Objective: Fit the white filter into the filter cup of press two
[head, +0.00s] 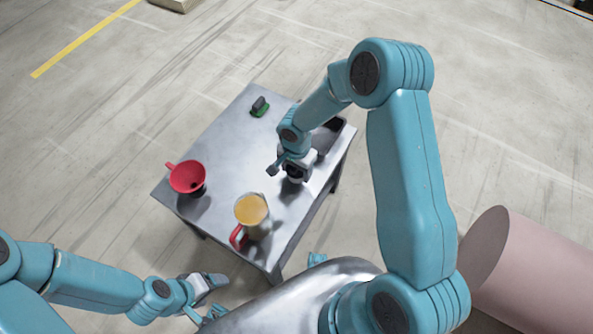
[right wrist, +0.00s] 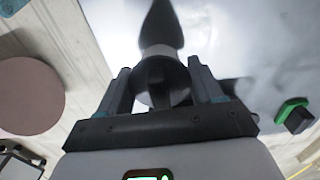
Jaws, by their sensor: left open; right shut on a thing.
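My right gripper (head: 290,172) is over the right part of the metal table. In the right wrist view, the right gripper (right wrist: 160,78) is shut on a round thing (right wrist: 160,52) with a pale end and a dark middle. I cannot tell whether this is the white filter. A red funnel-shaped cup (head: 186,177) with a side handle stands on the table's left part. No mark shows which is press two. My left gripper (head: 206,298) is open and empty, off the table's front left.
The metal table (head: 225,140) has bare room in its middle. A small green and black thing (head: 259,106) lies at the back; it also shows in the right wrist view (right wrist: 294,114). A dark tray (head: 336,123) is at the right corner.

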